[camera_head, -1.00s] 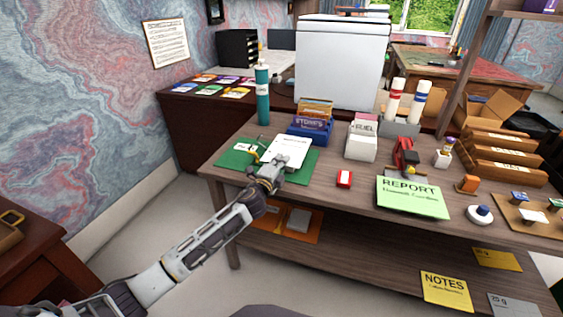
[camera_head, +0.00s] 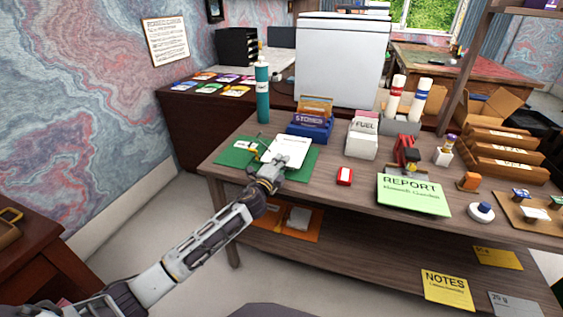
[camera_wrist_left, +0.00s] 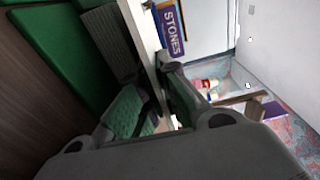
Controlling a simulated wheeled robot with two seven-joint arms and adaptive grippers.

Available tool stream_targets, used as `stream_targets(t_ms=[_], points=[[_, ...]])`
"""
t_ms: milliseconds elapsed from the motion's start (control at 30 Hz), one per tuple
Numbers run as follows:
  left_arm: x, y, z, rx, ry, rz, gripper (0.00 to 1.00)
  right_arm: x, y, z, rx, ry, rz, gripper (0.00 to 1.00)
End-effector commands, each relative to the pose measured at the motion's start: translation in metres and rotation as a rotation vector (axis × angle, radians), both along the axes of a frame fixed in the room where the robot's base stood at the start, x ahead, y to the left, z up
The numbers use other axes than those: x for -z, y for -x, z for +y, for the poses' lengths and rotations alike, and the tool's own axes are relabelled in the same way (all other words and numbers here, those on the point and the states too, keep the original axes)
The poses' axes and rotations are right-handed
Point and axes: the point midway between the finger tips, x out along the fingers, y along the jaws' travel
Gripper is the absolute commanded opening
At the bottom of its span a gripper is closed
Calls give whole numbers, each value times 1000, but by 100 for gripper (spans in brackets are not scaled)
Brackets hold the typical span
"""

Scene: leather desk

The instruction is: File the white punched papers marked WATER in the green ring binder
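The green ring binder (camera_head: 236,155) lies open near the left end of the desk, with a small white label on its left cover and metal rings near its middle. The white papers (camera_head: 291,148) are over the binder's right half, beside the rings; their print is too small to read. My left gripper (camera_head: 279,163) is at their near edge. In the left wrist view its fingers (camera_wrist_left: 152,95) are closed around the thin white sheet edge (camera_wrist_left: 140,25), with the green cover (camera_wrist_left: 62,45) close by. I cannot tell whether the rings pass through the holes. My right gripper is not in view.
Behind the binder stand a teal bottle (camera_head: 262,92) and a blue STONES box (camera_head: 310,127). Bare desk lies between the binder and the red block.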

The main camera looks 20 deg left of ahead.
Motion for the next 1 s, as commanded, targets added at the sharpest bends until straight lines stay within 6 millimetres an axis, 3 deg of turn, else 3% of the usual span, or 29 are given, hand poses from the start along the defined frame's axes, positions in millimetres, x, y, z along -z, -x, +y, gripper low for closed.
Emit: stream_targets(t_ms=[467, 700, 1000], points=[[2, 0, 0, 0, 0, 0, 0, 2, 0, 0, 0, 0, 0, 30], [3, 0, 0, 0, 0, 2, 30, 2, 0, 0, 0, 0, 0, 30], [8, 1, 0, -1, 0, 9, 30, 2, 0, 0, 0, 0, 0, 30]])
